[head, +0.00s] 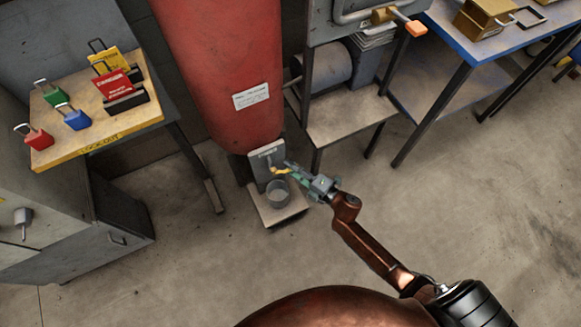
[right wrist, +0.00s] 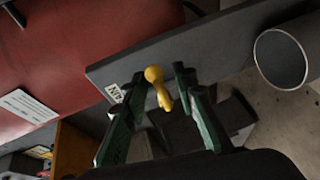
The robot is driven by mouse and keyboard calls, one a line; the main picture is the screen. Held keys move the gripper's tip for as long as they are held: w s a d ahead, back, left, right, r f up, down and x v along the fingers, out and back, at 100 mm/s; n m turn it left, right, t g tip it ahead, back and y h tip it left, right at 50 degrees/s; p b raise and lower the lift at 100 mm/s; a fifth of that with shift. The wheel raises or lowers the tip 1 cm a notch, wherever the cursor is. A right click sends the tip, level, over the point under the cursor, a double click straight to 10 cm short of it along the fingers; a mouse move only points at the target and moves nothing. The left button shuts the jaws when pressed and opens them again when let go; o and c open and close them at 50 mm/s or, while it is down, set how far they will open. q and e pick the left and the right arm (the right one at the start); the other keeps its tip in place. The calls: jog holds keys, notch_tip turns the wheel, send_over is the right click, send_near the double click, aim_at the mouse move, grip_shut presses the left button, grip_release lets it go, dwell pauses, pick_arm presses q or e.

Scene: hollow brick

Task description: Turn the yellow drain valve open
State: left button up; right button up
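The yellow drain valve (head: 280,171) sits on a grey plate (head: 267,160) at the foot of the red tank (head: 228,70). In the right wrist view the valve (right wrist: 157,87) has a round knob and a short handle. My right gripper (head: 291,168) is at the valve, coming from the right. In the right wrist view its green fingers (right wrist: 160,80) are apart, one on each side of the valve, with visible gaps to it. The word on the plate is partly hidden by a finger. My left gripper is not in view.
A grey bucket (head: 278,193) stands on a small base below the valve. A lockout table (head: 95,125) with coloured padlocks is at the left. A metal shelf stand (head: 345,118) and a blue-edged table (head: 470,50) are at the right. The floor in front is clear.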

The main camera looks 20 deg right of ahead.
jog(key=shift+c, duration=0.7)
grip_shut()
jog(key=shift+d, duration=0.15)
